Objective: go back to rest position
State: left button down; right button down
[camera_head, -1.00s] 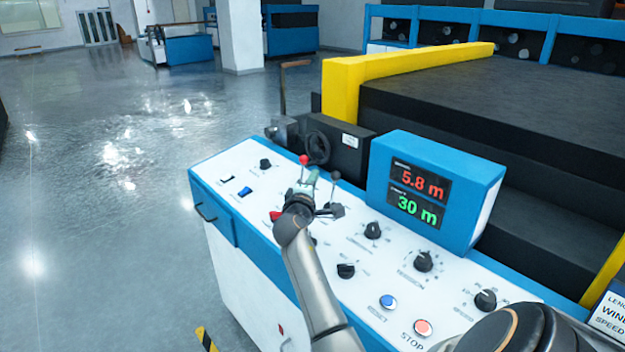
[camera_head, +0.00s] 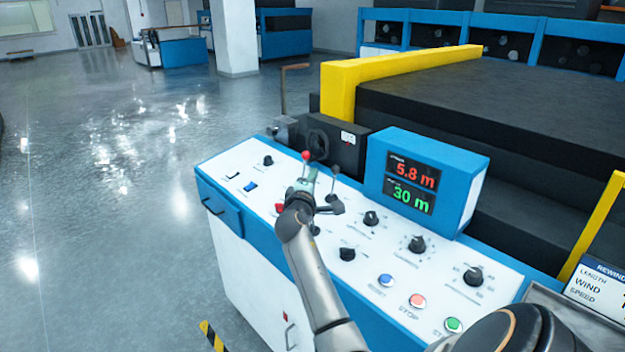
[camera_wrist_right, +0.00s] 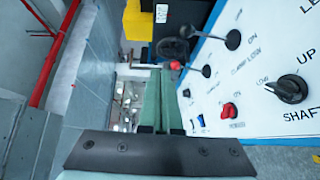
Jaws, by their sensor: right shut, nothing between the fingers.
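My right gripper (camera_head: 311,176) is above the white top of the blue-and-white control console (camera_head: 228,235), by a lever with a red knob (camera_head: 306,155). In the right wrist view its two pale green fingers (camera_wrist_right: 160,103) are together, with nothing between them. The red knob (camera_wrist_right: 175,65) shows just beyond the fingertips; I cannot tell whether they touch it. My right forearm comes up from the bottom of the head view. My left gripper is not in view.
A blue display box (camera_head: 425,182) reading 5.8 m and 30 m stands on the console. Dials, a red switch (camera_wrist_right: 229,110) and a black-knobbed lever (camera_head: 336,170) surround the gripper. A yellow-edged black machine (camera_head: 480,100) is behind. Open floor (camera_head: 110,200) lies left.

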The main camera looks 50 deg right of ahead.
jog(key=shift+s+a, duration=0.15)
jog(key=shift+a, duration=0.1)
dwell(0.5)
jog(key=s+a+f+n+t+y, duration=0.1)
jog(key=s+a+f+t+y, duration=0.3)
jog(key=a+f, duration=0.65)
jog(key=s+a+f+g+y, duration=0.15)
jog(key=a+f+y, duration=0.35)
jog(key=a+f, duration=0.55)
jog(key=s+a+f+m+g+y, duration=0.1)
jog(key=s+a+f+y, duration=0.3)
jog(key=s+a, duration=0.5)
jog(key=s+a+f+m+g+y, duration=0.1)
jog(key=s+a+f+m+y, duration=0.3)
jog(key=s+a+f, duration=0.4)
jog(key=s+a, duration=0.2)
jog(key=s, duration=0.1)
jog(key=shift+s+f, duration=0.35)
jog(key=shift+s, duration=0.05)
